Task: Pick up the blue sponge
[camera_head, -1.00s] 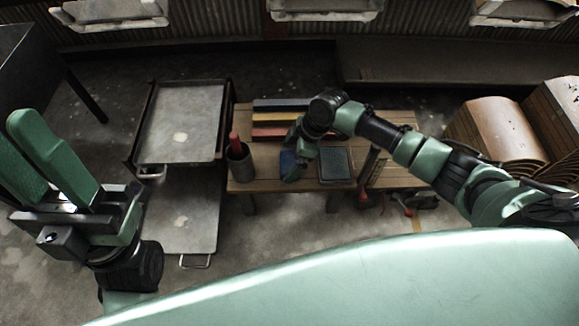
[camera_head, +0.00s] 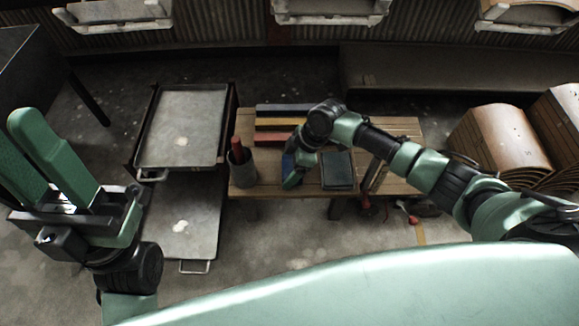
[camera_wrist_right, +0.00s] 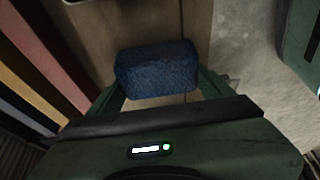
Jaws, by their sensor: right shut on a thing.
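The blue sponge (camera_wrist_right: 157,68) sits between the two fingers of my right gripper (camera_wrist_right: 160,82) in the right wrist view. In the head view the sponge (camera_head: 288,164) shows as a small blue patch beside my right gripper (camera_head: 292,178), at the wooden table (camera_head: 400,186). The right gripper is shut on the sponge; whether the sponge touches the table is hard to tell. My left gripper (camera_head: 45,160) is at the far left, its two green fingers apart with nothing between them, away from the table.
A grey cup (camera_head: 242,174) with a red-handled item stands on the table left of the sponge. Grey, yellow and red bars (camera_head: 280,123) lie behind. A dark flat block (camera_head: 338,171) lies to the right. A two-tier metal cart (camera_head: 182,130) stands left of the table.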

